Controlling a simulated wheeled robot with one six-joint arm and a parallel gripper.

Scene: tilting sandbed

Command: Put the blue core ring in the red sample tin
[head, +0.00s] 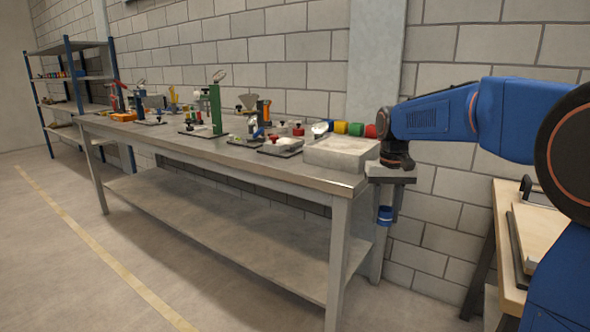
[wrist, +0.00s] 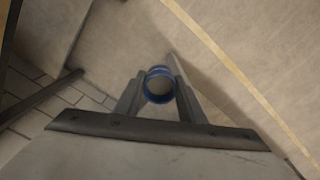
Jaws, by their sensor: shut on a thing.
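The blue core ring (head: 385,215) is held between the fingertips of my gripper (head: 387,208), which points down beyond the right end of the bench. In the wrist view the ring (wrist: 159,72) sits between the two fingers (wrist: 159,88), with open floor far below it. A red cylinder (head: 371,131) stands at the back right of the bench, at the end of a coloured row, partly beside my arm. It may be the red sample tin; I cannot see its opening.
The steel bench (head: 345,186) has a pale sand box (head: 341,154) at its near right end. Green (head: 356,129) and yellow (head: 340,127) cylinders stand beside the red one. Several instruments crowd the bench farther left. A wooden table (head: 508,245) stands at right.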

